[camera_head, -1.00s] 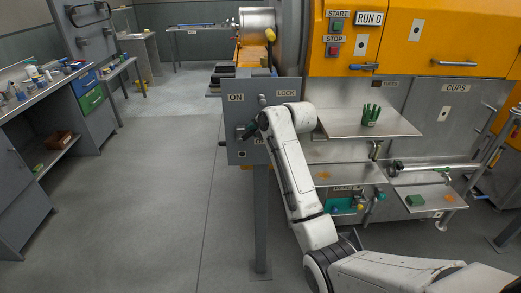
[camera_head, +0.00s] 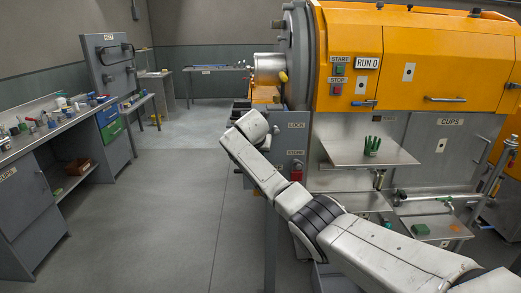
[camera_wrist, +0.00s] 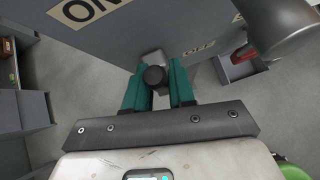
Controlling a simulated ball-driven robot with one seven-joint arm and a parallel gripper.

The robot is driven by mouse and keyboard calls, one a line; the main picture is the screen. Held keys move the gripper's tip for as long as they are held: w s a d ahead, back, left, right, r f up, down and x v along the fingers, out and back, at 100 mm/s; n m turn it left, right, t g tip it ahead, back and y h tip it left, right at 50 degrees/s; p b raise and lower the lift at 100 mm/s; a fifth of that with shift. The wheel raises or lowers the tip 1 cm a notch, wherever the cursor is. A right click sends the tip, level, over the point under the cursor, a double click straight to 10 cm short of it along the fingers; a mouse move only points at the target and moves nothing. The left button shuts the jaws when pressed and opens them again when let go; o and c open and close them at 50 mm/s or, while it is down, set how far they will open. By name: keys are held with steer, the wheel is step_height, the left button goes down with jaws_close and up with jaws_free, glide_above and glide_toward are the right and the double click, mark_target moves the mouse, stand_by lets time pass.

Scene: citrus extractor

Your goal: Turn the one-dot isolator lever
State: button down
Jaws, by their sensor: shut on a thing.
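The grey isolator panel (camera_head: 297,137) stands at the left end of the orange machine, partly behind my arm. In the wrist view its face (camera_wrist: 150,22) carries an ON label (camera_wrist: 85,8) at upper left and an OFF label (camera_wrist: 198,48) right of centre. My gripper (camera_wrist: 158,75) has teal fingers on both sides of a dark round lever end (camera_wrist: 155,77), shut on it close to the panel. A grey fitting behind the knob is partly visible. I see no dot marks on this lever. In the head view my gripper and the lever are hidden behind my arm.
A grey cylinder (camera_wrist: 280,28) is close at upper right in the wrist view. Metal shelves (camera_head: 368,153) jut out right of the panel. Floor (camera_head: 180,210) is clear to the left.

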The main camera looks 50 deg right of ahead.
steer(key=shift+w+a+g, duration=0.2)
steer(key=shift+w+g, duration=0.05)
steer(key=shift+g, duration=0.05)
steer(key=shift+f, duration=0.15)
stand_by(0.3)
steer(key=c, duration=1.1)
jaws_free()
steer(key=shift+o, duration=0.2)
steer(key=v, duration=1.1)
steer(key=shift+a+f+b, duration=0.2)
steer(key=shift+b, duration=0.15)
steer(key=shift+w, duration=0.15)
